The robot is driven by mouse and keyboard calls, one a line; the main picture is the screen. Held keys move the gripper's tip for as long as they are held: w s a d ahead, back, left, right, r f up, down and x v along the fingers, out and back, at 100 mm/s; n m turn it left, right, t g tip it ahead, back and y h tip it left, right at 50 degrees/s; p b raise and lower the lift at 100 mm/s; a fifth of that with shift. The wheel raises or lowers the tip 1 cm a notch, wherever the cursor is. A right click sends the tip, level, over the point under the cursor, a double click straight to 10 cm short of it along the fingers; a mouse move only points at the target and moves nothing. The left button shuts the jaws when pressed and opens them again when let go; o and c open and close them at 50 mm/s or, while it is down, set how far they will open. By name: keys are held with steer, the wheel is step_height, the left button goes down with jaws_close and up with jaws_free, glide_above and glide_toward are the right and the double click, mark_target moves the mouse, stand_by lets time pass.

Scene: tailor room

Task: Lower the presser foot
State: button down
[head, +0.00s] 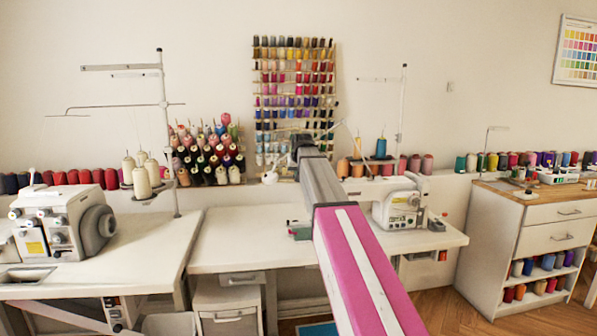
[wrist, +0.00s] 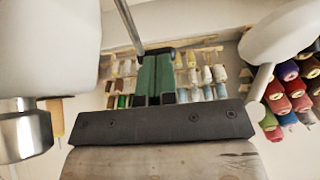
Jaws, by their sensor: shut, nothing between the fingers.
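The white sewing machine (head: 400,207) stands on the middle table in the head view. My arm covers its left part, and the presser foot cannot be made out. In the wrist view, my gripper (wrist: 155,62) points up towards the wall, with its dark green fingers together and nothing between them. A white machine part (wrist: 45,45) with a shiny metal cylinder (wrist: 25,132) fills the left side. A thin metal rod (wrist: 128,25) passes close to the fingertips; contact cannot be told. A rounded white part (wrist: 285,32) is at upper right.
The middle table (head: 235,240) has free room left of my arm. An overlock machine (head: 62,222) stands on the left table. Thread cones (head: 208,155) and a wall thread rack (head: 293,95) are behind. A drawer cabinet (head: 540,240) stands at right.

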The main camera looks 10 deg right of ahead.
steer(key=shift+w+f+g, duration=0.6)
steer(key=shift+w+f, duration=0.2)
steer(key=shift+w, duration=0.15)
steer(key=f, duration=0.1)
steer(key=w+f+g, duration=0.1)
steer(key=f, duration=0.1)
steer(key=shift+w+f, duration=0.1)
steer(key=shift+f, duration=0.05)
steer(key=shift+s+r, duration=0.4)
steer(key=shift+s, duration=0.3)
